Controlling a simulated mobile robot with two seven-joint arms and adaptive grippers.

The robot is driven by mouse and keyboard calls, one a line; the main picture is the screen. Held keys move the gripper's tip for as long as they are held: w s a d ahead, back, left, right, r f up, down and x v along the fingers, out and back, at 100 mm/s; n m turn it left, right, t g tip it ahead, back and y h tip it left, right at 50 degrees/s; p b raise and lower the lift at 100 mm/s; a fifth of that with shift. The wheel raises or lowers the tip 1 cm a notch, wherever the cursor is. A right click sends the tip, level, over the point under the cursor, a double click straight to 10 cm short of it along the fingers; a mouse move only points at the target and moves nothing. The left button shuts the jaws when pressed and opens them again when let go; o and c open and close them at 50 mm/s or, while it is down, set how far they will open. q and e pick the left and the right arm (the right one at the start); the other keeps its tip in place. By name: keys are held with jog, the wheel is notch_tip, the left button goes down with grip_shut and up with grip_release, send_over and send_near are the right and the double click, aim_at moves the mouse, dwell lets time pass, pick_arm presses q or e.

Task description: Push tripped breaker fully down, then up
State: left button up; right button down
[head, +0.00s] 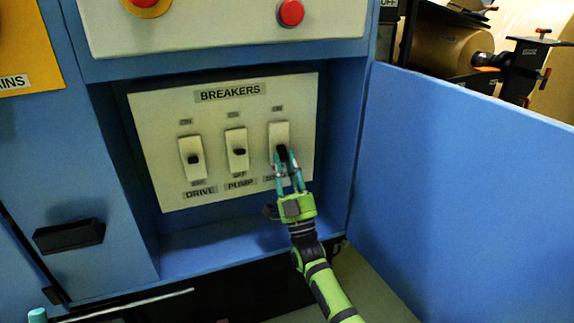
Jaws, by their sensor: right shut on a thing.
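A pale panel marked BREAKERS (230,105) holds three breakers in a row. My right gripper (287,157) reaches up from below and is shut on that lever. A teal tip (38,315) at the bottom left edge may be part of my left gripper; its jaws cannot be made out.
The panel sits in a recess of a blue cabinet (215,235) with a ledge below. A blue side wall (460,190) stands close on the right. Above are a red button (291,12) and a red knob on yellow (147,3). A black handle (69,236) juts out at left.

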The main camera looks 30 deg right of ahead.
jog(key=c, duration=1.2)
grip_release()
jog(key=shift+a+r, duration=0.25)
jog(key=shift+r, duration=0.05)
jog(key=shift+o, duration=0.4)
jog(key=shift+f, duration=0.15)
jog(key=v, duration=1.2)
